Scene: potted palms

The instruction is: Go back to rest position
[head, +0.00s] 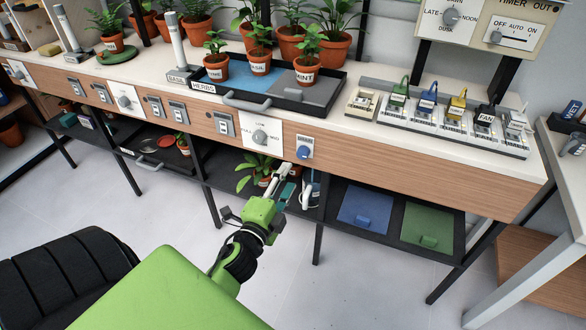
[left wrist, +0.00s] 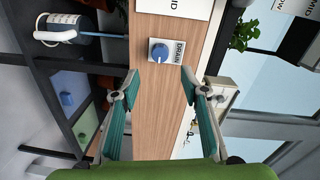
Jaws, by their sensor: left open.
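My left gripper (head: 282,183) is at the front of the bench, below the wooden fascia and its blue drain knob (head: 304,152). It is open and empty. In the left wrist view its two fingers (left wrist: 160,76) stand apart, with teal pads, on either side of the wooden fascia; the drain knob (left wrist: 160,52) shows beyond them. It does not appear to touch the knob. My green left arm (head: 175,290) reaches in from the lower left. My right gripper is not in view.
A potted plant (head: 257,172) and a white-and-blue item (head: 310,190) sit on the lower shelf close to the gripper. Blue (head: 364,208) and green (head: 427,230) panels lie to the right. A black tray (head: 329,106) with several herbs stands above. The floor (head: 345,285) in front is clear.

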